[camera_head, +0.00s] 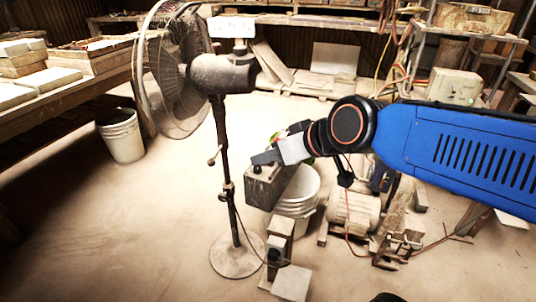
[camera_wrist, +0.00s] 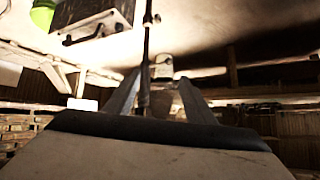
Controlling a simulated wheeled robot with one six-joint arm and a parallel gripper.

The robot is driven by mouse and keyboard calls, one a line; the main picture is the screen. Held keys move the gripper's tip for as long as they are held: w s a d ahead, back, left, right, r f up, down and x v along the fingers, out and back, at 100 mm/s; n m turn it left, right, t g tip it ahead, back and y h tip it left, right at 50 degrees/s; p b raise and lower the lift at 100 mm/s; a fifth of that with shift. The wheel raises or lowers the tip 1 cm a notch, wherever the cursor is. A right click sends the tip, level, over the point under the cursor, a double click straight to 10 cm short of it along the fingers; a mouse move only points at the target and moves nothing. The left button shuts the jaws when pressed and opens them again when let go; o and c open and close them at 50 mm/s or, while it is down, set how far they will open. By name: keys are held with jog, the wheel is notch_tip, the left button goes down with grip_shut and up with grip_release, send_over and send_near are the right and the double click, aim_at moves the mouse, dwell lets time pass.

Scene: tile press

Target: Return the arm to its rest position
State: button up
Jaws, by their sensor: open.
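My blue arm (camera_head: 450,150) reaches in from the right in the head view. My gripper (camera_head: 264,157) points left at its end, just right of the fan's pole (camera_head: 228,170) in the picture. The near finger hides the far one there. In the wrist view the two fingers of my gripper (camera_wrist: 160,88) stand apart, with nothing seen held between them. The pole shows beyond them in that view (camera_wrist: 148,45). A grey box (camera_head: 268,185) with a handle appears just below my gripper in the head view; whether they touch, I cannot tell.
The pedestal fan (camera_head: 180,75) stands close on a round base (camera_head: 237,256). White buckets (camera_head: 300,195), a motor (camera_head: 352,212) and a small stand (camera_head: 280,250) are below my arm. Another bucket (camera_head: 122,135) is by the left bench (camera_head: 60,103). Floor at the lower left is clear.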

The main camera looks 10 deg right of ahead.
jog(key=s+d+f+m+g+h, duration=0.2)
jog(key=s+d+f, duration=0.3)
jog(key=d, duration=0.3)
jog(key=s+d+f+m+g+h, duration=0.2)
jog(key=s+d+f+h, duration=0.1)
jog(key=s+d+f, duration=0.2)
jog(key=s+d, duration=0.2)
jog(key=d, duration=0.1)
jog(key=shift+s+d+m, duration=0.25)
jog(key=shift+m, duration=0.15)
dwell(0.4)
